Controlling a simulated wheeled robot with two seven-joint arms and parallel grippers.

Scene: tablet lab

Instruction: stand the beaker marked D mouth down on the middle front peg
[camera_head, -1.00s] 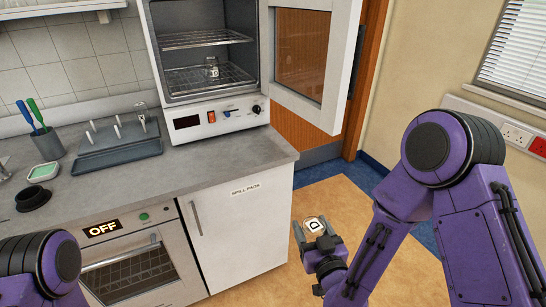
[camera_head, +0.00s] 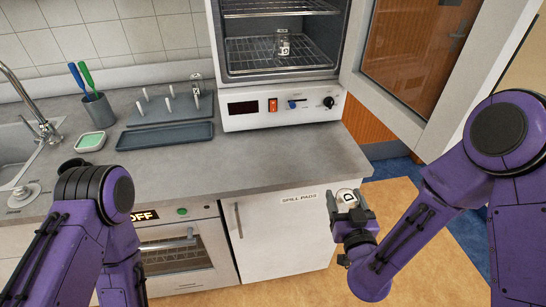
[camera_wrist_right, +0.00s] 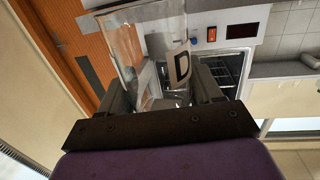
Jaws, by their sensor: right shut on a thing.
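My right gripper (camera_head: 352,211) is shut on the clear glass beaker marked D (camera_head: 347,196), in front of the cabinet and apart from the counter. The right wrist view shows the beaker (camera_wrist_right: 140,45) between the fingers, its white D label facing the camera; I cannot tell which way its mouth points. The grey peg rack (camera_head: 152,117) stands on the counter, left of the oven. Its middle front peg (camera_head: 169,104) is bare. A glass beaker (camera_head: 195,84) sits at the back right peg. My left arm shows at lower left, but its gripper is out of view.
The oven (camera_head: 240,120) has its door (camera_head: 440,50) open to the right; another labelled beaker (camera_head: 284,44) stands inside on a wire shelf. A shallow grey tray (camera_head: 165,136) lies before the rack. A pen cup (camera_head: 98,110) stands left. The front counter is clear.

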